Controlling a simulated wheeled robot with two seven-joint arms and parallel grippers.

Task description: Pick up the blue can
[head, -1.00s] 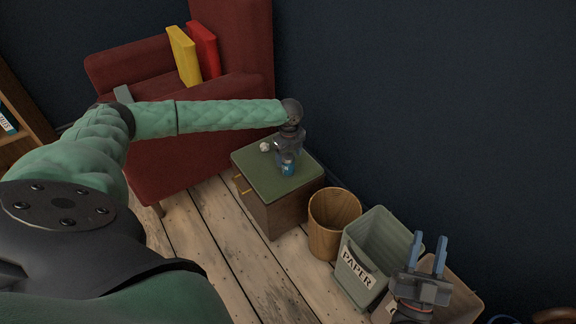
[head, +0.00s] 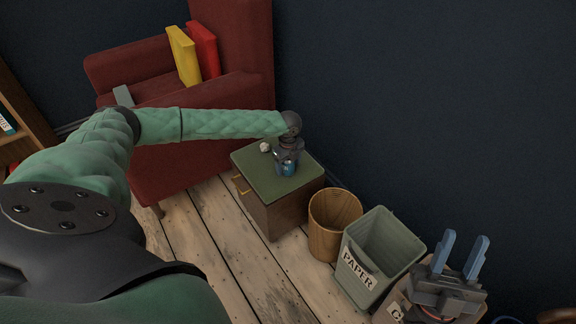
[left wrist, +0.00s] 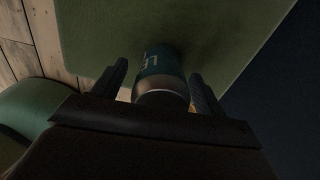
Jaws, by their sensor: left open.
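The blue can (head: 289,168) stands on the green top of a small cabinet (head: 258,172), partly hidden by my left gripper (head: 288,162) in the head view. In the left wrist view the can (left wrist: 161,66), teal-blue with pale letters and a light metal end, shows between the two dark fingers. The left gripper is open around the can, with a finger on each side; I cannot tell whether either finger touches it. My right gripper (head: 462,254) is open and empty at the lower right, its two blue fingers apart and pointing up.
A small white object (head: 265,147) lies on the cabinet top near the can. A wooden bin (head: 334,222) and a grey-green paper bin (head: 372,262) stand to the right. A red armchair (head: 185,160) with yellow and red books is behind left. A dark wall (head: 400,110) rises behind.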

